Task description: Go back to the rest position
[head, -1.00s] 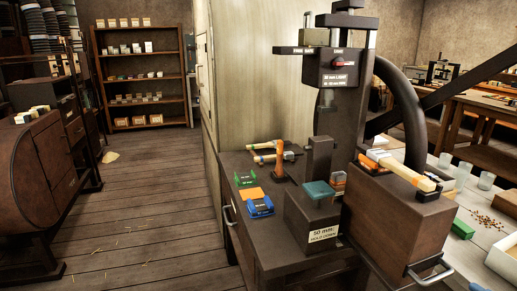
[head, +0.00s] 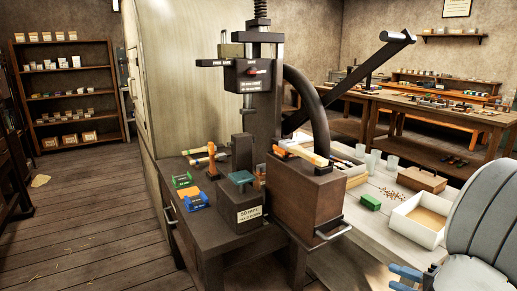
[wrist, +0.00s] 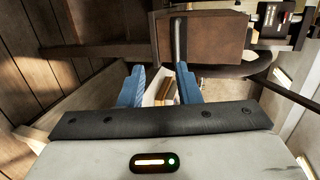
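My gripper (head: 406,279) shows at the bottom right of the head view, with blue fingers, beside a pale grey part of my arm. In the wrist view the two blue fingers (wrist: 160,88) stand apart with nothing held between them.
A white table (head: 385,225) holds an open white tray (head: 418,222), a green block (head: 370,202), a brown box (head: 421,180) and clear cups. Hammers and small green and blue pieces lie on the press bench. Wooden floor (head: 95,225) is open at left.

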